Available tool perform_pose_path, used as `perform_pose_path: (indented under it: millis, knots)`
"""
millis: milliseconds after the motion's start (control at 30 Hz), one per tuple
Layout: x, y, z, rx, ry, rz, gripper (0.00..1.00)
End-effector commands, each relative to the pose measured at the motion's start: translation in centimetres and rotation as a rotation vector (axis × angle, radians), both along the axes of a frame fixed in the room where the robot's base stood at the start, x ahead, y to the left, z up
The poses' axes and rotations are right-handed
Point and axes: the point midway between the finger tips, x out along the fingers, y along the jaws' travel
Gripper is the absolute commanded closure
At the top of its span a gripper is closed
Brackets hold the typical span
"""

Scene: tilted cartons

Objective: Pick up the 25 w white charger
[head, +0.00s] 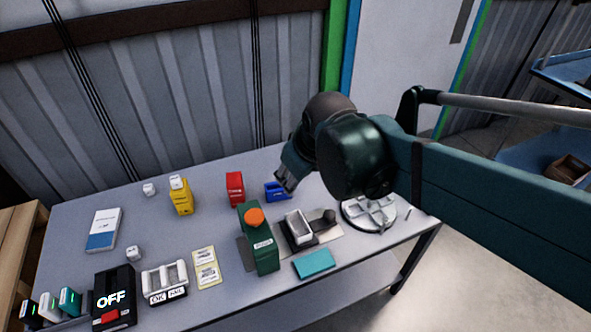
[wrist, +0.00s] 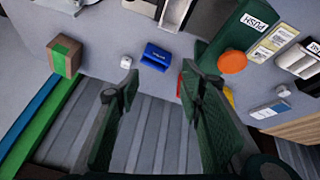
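Several small white cube-shaped pieces look like chargers, but I cannot read a wattage on any of them. In the head view, one (head: 149,189) sits at the back left, one (head: 176,181) is on the yellow box (head: 181,200), and one (head: 134,253) is nearer the front. In the wrist view, a white cube (wrist: 126,62) lies beside the blue holder (wrist: 157,57), near my left finger's tip; my arm seems to hide it in the head view. My gripper (head: 287,180) is above the table's back right, open and empty; its spread fingers show in the wrist view (wrist: 160,84).
A tall green box with an orange knob (head: 254,217), a red box (head: 235,188) and a grey-and-white tray (head: 299,228) stand nearby. A round white divided dish (head: 352,212) is at right. A brown carton (wrist: 64,56) shows in the wrist view. The table's back middle is fairly clear.

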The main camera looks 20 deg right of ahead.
Motion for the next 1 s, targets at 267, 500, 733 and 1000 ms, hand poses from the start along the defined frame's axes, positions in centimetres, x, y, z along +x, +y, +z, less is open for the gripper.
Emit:
perform_pose_path:
  millis: [267,500,733,1000]
  knots:
    - [3.5,-0.9,0.5,-0.064,0.059,0.119,0.62]
    - [6.4,-1.7,0.2,-0.112,0.110,0.225,0.62]
    - [9.2,-2.5,-0.4,-0.152,0.159,0.330,0.62]
    - [12.5,-3.6,-1.6,-0.192,0.214,0.456,0.62]
